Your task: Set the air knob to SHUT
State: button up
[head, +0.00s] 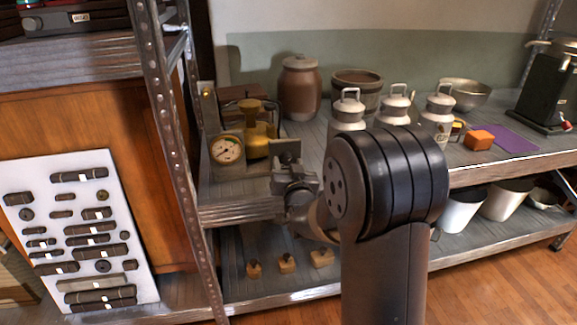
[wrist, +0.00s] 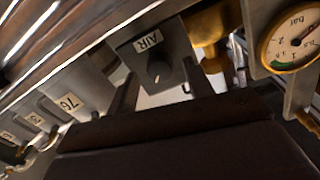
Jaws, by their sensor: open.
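The air knob (wrist: 158,72) is a small dark round knob on a grey box labelled AIR (wrist: 149,42), in the upper middle of the wrist view. My gripper (wrist: 160,88) is open, with one dark finger on each side of the knob in the picture. I cannot tell whether either finger touches it. No SHUT mark is readable, and the knob's setting is unclear. In the head view my gripper (head: 290,175) is at the front edge of the shelf, and the knob cannot be made out there.
A pressure gauge (head: 227,150) and a brass fitting (head: 258,135) stand close to the left of my gripper. Several metal cans, including one (head: 396,104), stand behind my arm. A metal post (head: 175,140) rises at the left. Labelled grey plates (wrist: 68,103) lie left in the wrist view.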

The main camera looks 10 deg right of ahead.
jog(key=shift+w, duration=0.2)
jog(key=c, duration=1)
jog(key=shift+o, duration=0.2)
